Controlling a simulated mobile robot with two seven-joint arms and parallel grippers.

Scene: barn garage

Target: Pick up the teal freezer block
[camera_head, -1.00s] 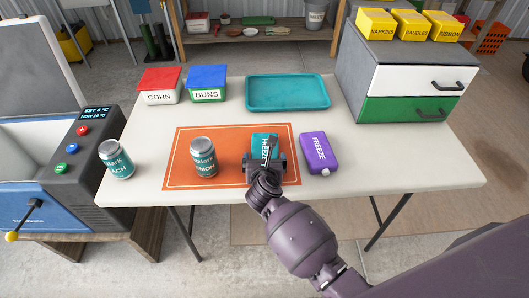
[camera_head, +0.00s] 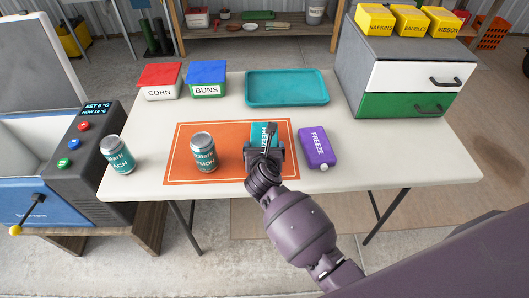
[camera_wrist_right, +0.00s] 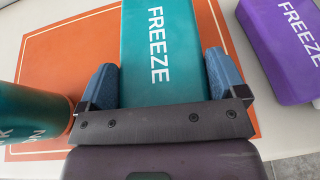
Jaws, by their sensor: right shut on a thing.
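The teal freezer block (camera_head: 262,130), with white FREEZE lettering, is at the right part of the orange mat (camera_head: 228,178) on the table. My right gripper (camera_head: 264,153) is shut on it. In the right wrist view the block (camera_wrist_right: 160,50) sits between the two blue fingers of the gripper (camera_wrist_right: 163,78), lettering up. I cannot tell whether the block rests on the mat or is slightly above it. The gripper hides its near end in the head view. My left gripper is not in view.
A purple FREEZE block (camera_head: 317,147) lies close on the right. A teal can (camera_head: 203,153) stands on the mat to the left, another can (camera_head: 116,154) farther left. A teal tray (camera_head: 287,88) and lidded boxes stand behind. A drawer unit (camera_head: 408,75) is at the back right.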

